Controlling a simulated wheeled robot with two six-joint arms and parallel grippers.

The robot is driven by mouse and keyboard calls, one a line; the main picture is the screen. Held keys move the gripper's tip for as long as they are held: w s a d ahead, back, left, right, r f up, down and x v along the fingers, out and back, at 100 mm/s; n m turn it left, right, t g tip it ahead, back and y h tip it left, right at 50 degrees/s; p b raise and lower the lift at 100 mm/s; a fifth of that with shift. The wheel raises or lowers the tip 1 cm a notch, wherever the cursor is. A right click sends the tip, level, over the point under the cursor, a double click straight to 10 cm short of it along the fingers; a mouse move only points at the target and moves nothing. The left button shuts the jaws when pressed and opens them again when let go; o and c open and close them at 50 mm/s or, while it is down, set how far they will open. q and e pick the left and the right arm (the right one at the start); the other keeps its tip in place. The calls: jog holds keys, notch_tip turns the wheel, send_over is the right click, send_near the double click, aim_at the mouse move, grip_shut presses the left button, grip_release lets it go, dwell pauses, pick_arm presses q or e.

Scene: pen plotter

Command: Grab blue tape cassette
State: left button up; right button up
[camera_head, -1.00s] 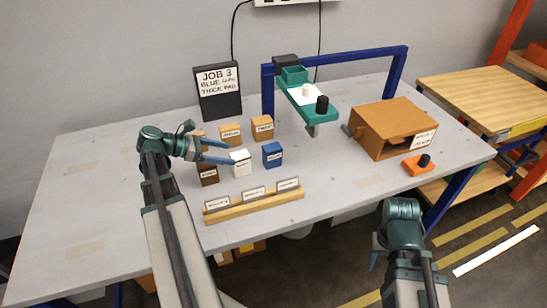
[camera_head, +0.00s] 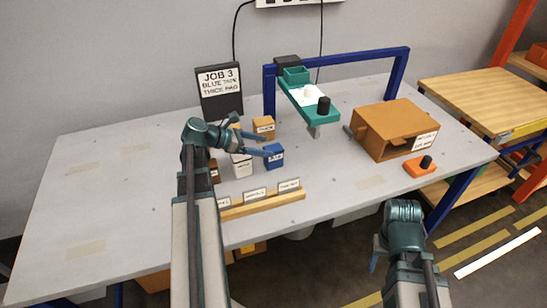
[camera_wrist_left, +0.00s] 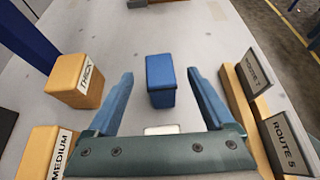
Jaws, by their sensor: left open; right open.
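The blue tape cassette (camera_head: 274,157) stands upright on the table, right of a white cassette (camera_head: 242,167). In the left wrist view the blue cassette (camera_wrist_left: 160,82) lies ahead, centred between the two open fingers, with a gap on each side. My left gripper (camera_head: 266,145) is open and empty, its fingers pointing right toward the blue cassette; the wrist view shows its fingertips (camera_wrist_left: 160,74) near the cassette's sides.
Orange blocks labelled THICK (camera_wrist_left: 85,80) and MEDIUM (camera_wrist_left: 50,150) stand left of the fingers in the wrist view. A wooden rail with labels (camera_head: 262,203) runs in front. The teal plotter carriage (camera_head: 320,113) and a brown box (camera_head: 385,132) stand to the right.

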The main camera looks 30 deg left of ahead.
pick_arm(q)
jog(key=shift+b+x, duration=0.3)
jog(key=shift+x, duration=0.9)
jog(key=shift+s+a, duration=0.1)
grip_shut()
